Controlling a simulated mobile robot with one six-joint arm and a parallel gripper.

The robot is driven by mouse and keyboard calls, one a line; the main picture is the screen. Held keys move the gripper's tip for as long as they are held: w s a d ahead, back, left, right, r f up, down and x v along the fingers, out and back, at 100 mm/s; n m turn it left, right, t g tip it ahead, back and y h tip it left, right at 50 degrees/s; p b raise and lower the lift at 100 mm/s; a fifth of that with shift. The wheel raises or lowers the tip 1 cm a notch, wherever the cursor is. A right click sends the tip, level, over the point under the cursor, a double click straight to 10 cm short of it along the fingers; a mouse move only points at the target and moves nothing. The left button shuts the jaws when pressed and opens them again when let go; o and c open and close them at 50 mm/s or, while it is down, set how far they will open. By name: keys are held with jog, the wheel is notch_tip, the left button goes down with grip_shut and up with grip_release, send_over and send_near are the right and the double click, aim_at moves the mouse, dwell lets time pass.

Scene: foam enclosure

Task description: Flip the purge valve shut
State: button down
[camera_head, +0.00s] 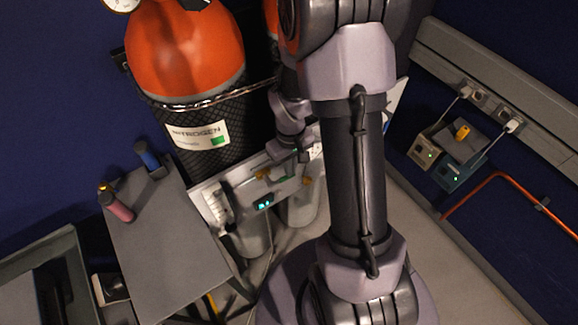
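A light grey panel (240,186) stands in front of the nitrogen cylinder (185,50) and carries small brass fittings (263,174), a flow gauge (218,208) and a lit green display (264,204). I cannot tell for sure which fitting is the purge valve, or its lever position. My gripper (290,158) is at the panel's upper edge, close to the brass fittings. Its fingers are small and dark here, and I cannot tell whether they are open or touching anything. My arm hides the right part of the panel.
A grey table (165,245) at left holds a blue cylinder (149,157) and a pinkish one (117,206). Pale canisters (300,208) hang below the panel. At right are a wall rail with sockets (480,97), plugged-in boxes (425,152) and an orange pipe (490,181).

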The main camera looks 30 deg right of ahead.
jog(key=shift+d+f+b, duration=0.2)
jog(key=shift+f+b, duration=0.25)
jog(key=shift+f, duration=0.2)
jog(key=shift+d+f+b, duration=0.15)
jog(key=shift+f+b, duration=0.25)
jog(key=shift+f, duration=0.25)
jog(key=shift+a+f+b, duration=0.15)
jog(key=shift+f+b, duration=0.85)
jog(key=shift+f, duration=0.35)
